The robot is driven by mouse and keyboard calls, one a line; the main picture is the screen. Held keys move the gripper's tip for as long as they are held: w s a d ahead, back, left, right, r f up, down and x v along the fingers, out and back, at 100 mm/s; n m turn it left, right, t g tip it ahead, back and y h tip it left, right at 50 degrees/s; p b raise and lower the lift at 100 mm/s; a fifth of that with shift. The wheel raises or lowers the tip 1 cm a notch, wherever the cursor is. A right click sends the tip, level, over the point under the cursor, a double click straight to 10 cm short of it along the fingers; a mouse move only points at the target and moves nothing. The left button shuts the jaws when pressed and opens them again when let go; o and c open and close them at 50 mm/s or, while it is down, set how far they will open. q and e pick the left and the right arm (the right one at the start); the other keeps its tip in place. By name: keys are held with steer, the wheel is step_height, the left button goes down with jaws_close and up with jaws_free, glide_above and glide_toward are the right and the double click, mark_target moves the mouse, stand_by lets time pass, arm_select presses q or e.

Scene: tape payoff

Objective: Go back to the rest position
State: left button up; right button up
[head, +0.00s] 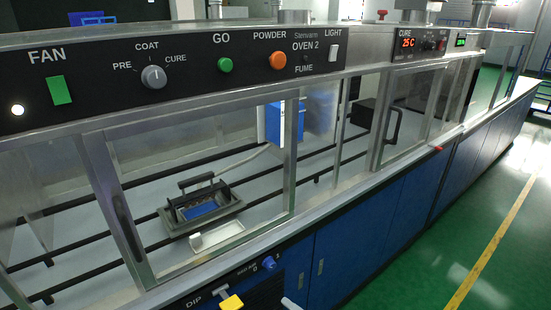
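Neither of my grippers can be made out in the head view. A small pale rounded shape (291,303) shows at the bottom edge, and I cannot tell what it is. In front of me stands a long metal oven line with a control panel (190,72) along its top.
Behind the glass, a dark-handled fixture with a blue insert (201,207) sits near black rails, with a white tray (217,236) before it. A blue box (285,121) stands farther back. Green floor (475,215) is clear at right.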

steer(key=s+d+f+n+g+h, duration=0.25)
steer(key=s+d+h, duration=0.3)
steer(key=s, duration=0.35)
steer(key=s+d+f+n+g+h, duration=0.2)
steer(key=s+d+n+g+h, duration=0.3)
steer(key=s, duration=0.4)
arm_select(q)
step_height(320, 180, up, 16)
steer(key=w+p, duration=0.2)
steer(key=p, duration=1.2)
steer(key=shift+r+t+p, duration=0.2)
steer(key=shift+t+p, duration=0.15)
steer(key=shift+t, duration=0.05)
arm_select(e)
step_height(320, 180, up, 16)
steer(key=w+d+m+t, duration=0.1)
steer(key=shift+w+d+y, duration=0.3)
steer(key=shift+d+y, duration=0.05)
steer(key=shift+d, duration=0.05)
arm_select(q)
steer(key=shift+s, duration=0.15)
arm_select(e)
steer(key=shift+s+t, duration=0.15)
steer(key=shift+t, duration=0.1)
